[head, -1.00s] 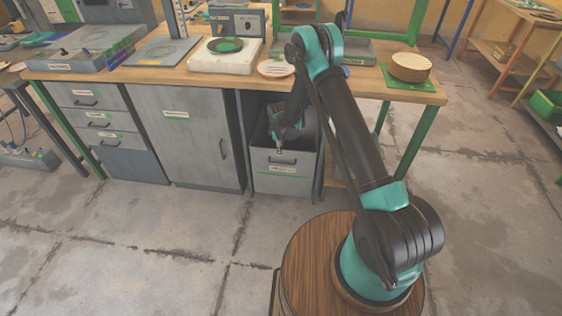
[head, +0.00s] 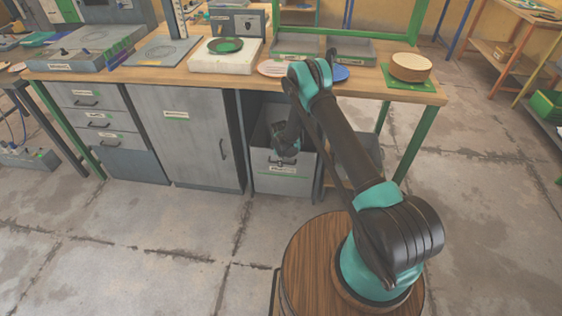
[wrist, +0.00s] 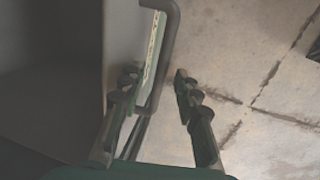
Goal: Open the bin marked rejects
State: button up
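The bin (head: 272,186) is the grey front under the bench, right of the large cabinet door. Its label is too small to read. Dark grey inner space shows above its front edge, so its top looks open; how far it stands out I cannot tell. Its dark bar handle (head: 273,161) is partly covered by my gripper (head: 286,155). In the wrist view, my gripper (wrist: 158,92) is open, with one finger on each side of the handle bar (wrist: 171,30). The bar shows between the fingers, nearer the left one; contact I cannot tell. A pale label strip lies beside it.
A grey cabinet door (head: 190,140) and a stack of drawers (head: 95,125) stand to the left. The bench top (head: 160,78) carries a white press base (head: 225,62), plates and trays. The concrete floor (head: 190,240) in front is clear.

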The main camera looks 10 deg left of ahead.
grip_shut()
jog(key=shift+s, duration=0.15)
dwell(0.4)
